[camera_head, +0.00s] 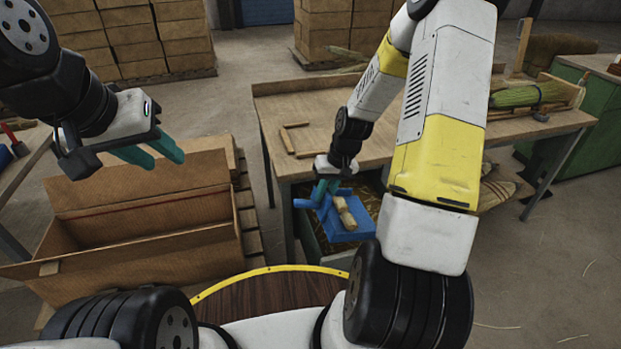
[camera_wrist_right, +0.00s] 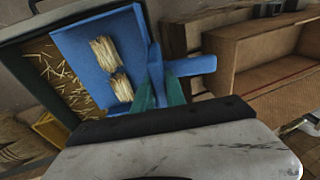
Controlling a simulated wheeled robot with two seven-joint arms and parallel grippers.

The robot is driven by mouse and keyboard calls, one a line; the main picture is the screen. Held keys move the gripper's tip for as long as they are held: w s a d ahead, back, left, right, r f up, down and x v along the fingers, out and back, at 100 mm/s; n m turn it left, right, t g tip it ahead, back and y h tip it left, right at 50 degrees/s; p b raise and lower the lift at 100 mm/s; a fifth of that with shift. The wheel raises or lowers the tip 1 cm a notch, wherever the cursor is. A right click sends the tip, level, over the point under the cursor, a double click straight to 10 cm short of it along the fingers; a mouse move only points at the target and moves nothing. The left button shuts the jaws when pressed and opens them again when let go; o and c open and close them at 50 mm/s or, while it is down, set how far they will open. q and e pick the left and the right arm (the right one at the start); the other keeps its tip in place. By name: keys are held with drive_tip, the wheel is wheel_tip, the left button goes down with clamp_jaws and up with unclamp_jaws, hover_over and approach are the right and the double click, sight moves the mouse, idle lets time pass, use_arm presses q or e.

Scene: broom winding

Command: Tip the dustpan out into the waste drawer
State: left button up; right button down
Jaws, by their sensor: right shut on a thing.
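The blue dustpan (camera_head: 350,232) is held over the open waste drawer (camera_head: 309,240) under the workbench. Two pale straw bundles (camera_head: 344,211) lie in the pan; they also show in the right wrist view (camera_wrist_right: 104,52). My right gripper (camera_head: 325,192) is shut on the dustpan's handle, which sticks out to the right in the wrist view (camera_wrist_right: 195,66). Loose straw (camera_wrist_right: 52,72) lies in the drawer behind the pan. I cannot tell how far the pan is tilted. My left gripper (camera_head: 166,160) is open and empty above the cardboard box.
A large open cardboard box (camera_head: 150,258) stands left of the drawer. The workbench (camera_head: 290,108) is above the drawer, with a green-bristled broom head (camera_head: 525,95) on its right end. Stacked boxes (camera_head: 130,40) stand behind.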

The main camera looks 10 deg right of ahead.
drive_tip(key=shift+d+r+y, duration=1.85)
drive_tip(key=shift+d+y, duration=0.95)
drive_tip(key=shift+d, duration=0.55)
drive_tip(key=shift+s+a+r+h, duration=0.1)
drive_tip(key=shift+a+r+h, duration=0.65)
drive_tip(key=shift+a+h, duration=1)
drive_tip(key=shift+s+a+r+h, duration=0.1)
drive_tip(key=shift+a+r+h, duration=0.75)
drive_tip(key=shift+a, duration=1.55)
drive_tip(key=shift+s+a+r+h, duration=0.1)
drive_tip(key=shift+a+r+h, duration=0.6)
drive_tip(key=shift+a+h, duration=1.05)
drive_tip(key=shift+w+a, duration=0.1)
drive_tip(key=shift+a, duration=0.25)
